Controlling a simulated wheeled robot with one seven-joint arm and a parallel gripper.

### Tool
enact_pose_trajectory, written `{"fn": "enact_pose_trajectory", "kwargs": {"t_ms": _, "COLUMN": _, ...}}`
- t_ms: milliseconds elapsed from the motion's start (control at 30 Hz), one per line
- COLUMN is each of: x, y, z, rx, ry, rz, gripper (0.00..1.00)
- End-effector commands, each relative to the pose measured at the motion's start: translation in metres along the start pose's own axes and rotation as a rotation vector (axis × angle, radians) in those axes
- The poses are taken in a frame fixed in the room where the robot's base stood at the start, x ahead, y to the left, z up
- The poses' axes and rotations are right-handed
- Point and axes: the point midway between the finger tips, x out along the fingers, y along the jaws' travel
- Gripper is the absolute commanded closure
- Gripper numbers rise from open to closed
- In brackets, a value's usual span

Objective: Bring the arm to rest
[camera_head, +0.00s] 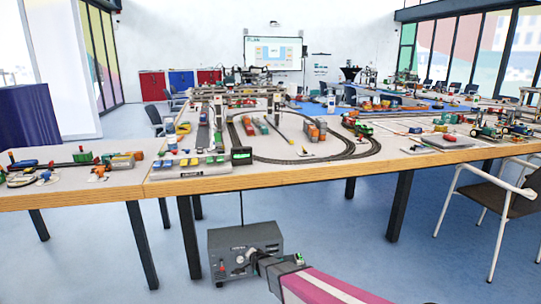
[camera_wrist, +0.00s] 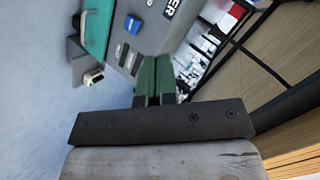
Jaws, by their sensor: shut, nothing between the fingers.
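My gripper (camera_head: 253,259) is low in the head view, in front of a grey box under the table's front edge. My pink arm reaches to it from the lower right. In the wrist view the two green fingers of my gripper (camera_wrist: 155,66) lie side by side, shut and empty. They point at the grey box (camera_head: 265,236), whose panel (camera_wrist: 146,42) shows close beyond the fingertips. Whether they touch it I cannot tell. The panel carries a blue switch (camera_wrist: 133,23) and lettering, partly cut off. My gripper hides part of the box front in the head view.
A long table (camera_head: 230,181) with model tracks, trains and vehicles spans the view above my gripper. Its dark legs (camera_head: 400,205) stand beyond the box. A chair (camera_head: 500,200) stands at the right. Blue floor (camera_head: 340,235) is clear between box and chair.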

Motion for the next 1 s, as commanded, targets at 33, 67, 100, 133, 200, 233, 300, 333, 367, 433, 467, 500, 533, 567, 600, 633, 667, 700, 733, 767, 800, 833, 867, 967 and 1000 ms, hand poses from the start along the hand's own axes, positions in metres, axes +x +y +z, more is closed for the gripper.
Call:
{"fn": "enact_pose_trajectory", "kwargs": {"t_ms": 33, "x": -0.031, "y": 0.005, "z": -0.02, "rx": -0.052, "ry": -0.032, "rz": 0.051, "gripper": 1.0}}
{"fn": "enact_pose_trajectory", "kwargs": {"t_ms": 67, "x": -0.043, "y": 0.01, "z": -0.028, "rx": -0.086, "ry": -0.056, "rz": 0.083, "gripper": 1.0}}
{"fn": "enact_pose_trajectory", "kwargs": {"t_ms": 100, "x": -0.06, "y": 0.015, "z": -0.04, "rx": -0.134, "ry": -0.091, "rz": 0.126, "gripper": 1.0}}
{"fn": "enact_pose_trajectory", "kwargs": {"t_ms": 133, "x": -0.073, "y": 0.021, "z": -0.048, "rx": -0.167, "ry": -0.117, "rz": 0.157, "gripper": 1.0}}
{"fn": "enact_pose_trajectory", "kwargs": {"t_ms": 200, "x": -0.107, "y": 0.033, "z": -0.067, "rx": -0.244, "ry": -0.183, "rz": 0.23, "gripper": 1.0}}
{"fn": "enact_pose_trajectory", "kwargs": {"t_ms": 233, "x": -0.122, "y": 0.038, "z": -0.073, "rx": -0.276, "ry": -0.213, "rz": 0.26, "gripper": 1.0}}
{"fn": "enact_pose_trajectory", "kwargs": {"t_ms": 300, "x": -0.159, "y": 0.051, "z": -0.089, "rx": -0.347, "ry": -0.286, "rz": 0.33, "gripper": 1.0}}
{"fn": "enact_pose_trajectory", "kwargs": {"t_ms": 333, "x": -0.176, "y": 0.057, "z": -0.096, "rx": -0.375, "ry": -0.319, "rz": 0.359, "gripper": 1.0}}
{"fn": "enact_pose_trajectory", "kwargs": {"t_ms": 367, "x": -0.193, "y": 0.062, "z": -0.102, "rx": -0.403, "ry": -0.353, "rz": 0.387, "gripper": 1.0}}
{"fn": "enact_pose_trajectory", "kwargs": {"t_ms": 433, "x": -0.233, "y": 0.075, "z": -0.115, "rx": -0.463, "ry": -0.435, "rz": 0.45, "gripper": 1.0}}
{"fn": "enact_pose_trajectory", "kwargs": {"t_ms": 467, "x": -0.25, "y": 0.081, "z": -0.119, "rx": -0.486, "ry": -0.47, "rz": 0.476, "gripper": 1.0}}
{"fn": "enact_pose_trajectory", "kwargs": {"t_ms": 500, "x": -0.272, "y": 0.087, "z": -0.124, "rx": -0.512, "ry": -0.516, "rz": 0.506, "gripper": 1.0}}
{"fn": "enact_pose_trajectory", "kwargs": {"t_ms": 533, "x": -0.288, "y": 0.092, "z": -0.128, "rx": -0.531, "ry": -0.55, "rz": 0.527, "gripper": 1.0}}
{"fn": "enact_pose_trajectory", "kwargs": {"t_ms": 567, "x": -0.302, "y": 0.096, "z": -0.131, "rx": -0.547, "ry": -0.581, "rz": 0.546, "gripper": 1.0}}
{"fn": "enact_pose_trajectory", "kwargs": {"t_ms": 600, "x": -0.319, "y": 0.101, "z": -0.134, "rx": -0.564, "ry": -0.621, "rz": 0.568, "gripper": 1.0}}
{"fn": "enact_pose_trajectory", "kwargs": {"t_ms": 633, "x": -0.331, "y": 0.104, "z": -0.136, "rx": -0.575, "ry": -0.647, "rz": 0.582, "gripper": 1.0}}
{"fn": "enact_pose_trajectory", "kwargs": {"t_ms": 667, "x": -0.341, "y": 0.106, "z": -0.138, "rx": -0.585, "ry": -0.671, "rz": 0.594, "gripper": 1.0}}
{"fn": "enact_pose_trajectory", "kwargs": {"t_ms": 700, "x": -0.353, "y": 0.11, "z": -0.14, "rx": -0.595, "ry": -0.699, "rz": 0.607, "gripper": 1.0}}
{"fn": "enact_pose_trajectory", "kwargs": {"t_ms": 733, "x": -0.36, "y": 0.111, "z": -0.141, "rx": -0.6, "ry": -0.717, "rz": 0.615, "gripper": 1.0}}
{"fn": "enact_pose_trajectory", "kwargs": {"t_ms": 767, "x": -0.366, "y": 0.113, "z": -0.141, "rx": -0.605, "ry": -0.733, "rz": 0.622, "gripper": 1.0}}
{"fn": "enact_pose_trajectory", "kwargs": {"t_ms": 800, "x": -0.371, "y": 0.114, "z": -0.142, "rx": -0.611, "ry": -0.747, "rz": 0.629, "gripper": 1.0}}
{"fn": "enact_pose_trajectory", "kwargs": {"t_ms": 833, "x": -0.374, "y": 0.115, "z": -0.143, "rx": -0.613, "ry": -0.756, "rz": 0.633, "gripper": 1.0}}
{"fn": "enact_pose_trajectory", "kwargs": {"t_ms": 867, "x": -0.376, "y": 0.115, "z": -0.143, "rx": -0.615, "ry": -0.762, "rz": 0.635, "gripper": 1.0}}
{"fn": "enact_pose_trajectory", "kwargs": {"t_ms": 967, "x": -0.378, "y": 0.116, "z": -0.144, "rx": -0.618, "ry": -0.77, "rz": 0.638, "gripper": 1.0}}
{"fn": "enact_pose_trajectory", "kwargs": {"t_ms": 1000, "x": -0.378, "y": 0.116, "z": -0.144, "rx": -0.618, "ry": -0.77, "rz": 0.638, "gripper": 1.0}}
